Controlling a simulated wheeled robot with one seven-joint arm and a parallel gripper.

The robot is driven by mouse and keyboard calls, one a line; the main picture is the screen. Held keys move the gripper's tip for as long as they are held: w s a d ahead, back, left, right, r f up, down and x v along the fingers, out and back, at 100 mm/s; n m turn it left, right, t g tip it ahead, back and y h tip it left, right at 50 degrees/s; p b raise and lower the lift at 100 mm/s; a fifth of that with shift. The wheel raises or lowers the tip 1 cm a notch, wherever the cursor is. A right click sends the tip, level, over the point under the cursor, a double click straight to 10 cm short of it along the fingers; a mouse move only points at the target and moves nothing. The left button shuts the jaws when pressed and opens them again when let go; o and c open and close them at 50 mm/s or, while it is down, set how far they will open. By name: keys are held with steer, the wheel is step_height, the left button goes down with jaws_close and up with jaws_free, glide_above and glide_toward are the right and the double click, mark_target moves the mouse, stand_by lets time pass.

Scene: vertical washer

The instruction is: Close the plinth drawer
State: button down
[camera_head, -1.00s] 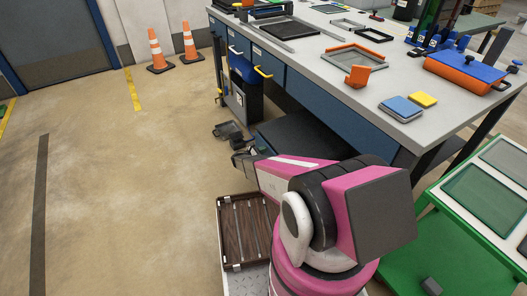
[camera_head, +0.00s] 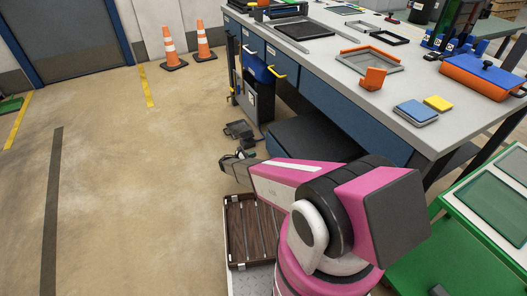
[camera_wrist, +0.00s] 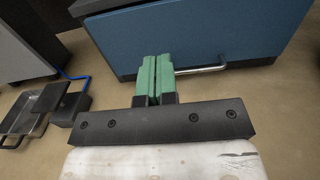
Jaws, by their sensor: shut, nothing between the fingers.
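In the wrist view, a blue drawer front (camera_wrist: 215,38) with a silver bar handle (camera_wrist: 205,70) near its lower edge fills the upper right. I take it to be the plinth drawer. How far out it stands I cannot tell. My gripper (camera_wrist: 154,62) is shut, its two green fingers side by side and empty. The fingertips overlap the front's lower left part, beside the handle's left end; contact is unclear. In the head view, my gripper (camera_head: 230,160) is low, left of a dark flat-topped unit (camera_head: 312,140) under the bench.
A workbench (camera_head: 400,85) with trays and tools stands at the right. A dark dustpan-like item (camera_head: 238,129) lies on the floor; a metal tray (camera_wrist: 25,122) lies left in the wrist view. Two cones (camera_head: 173,50) stand at the back. The left floor is clear.

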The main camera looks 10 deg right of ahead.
glide_toward(274, 142)
steer(key=x, duration=0.7)
steer(key=shift+w+d+f, duration=0.2)
steer(key=shift+w+d, duration=0.05)
steer(key=shift+w, duration=0.05)
steer(key=shift+x, duration=1)
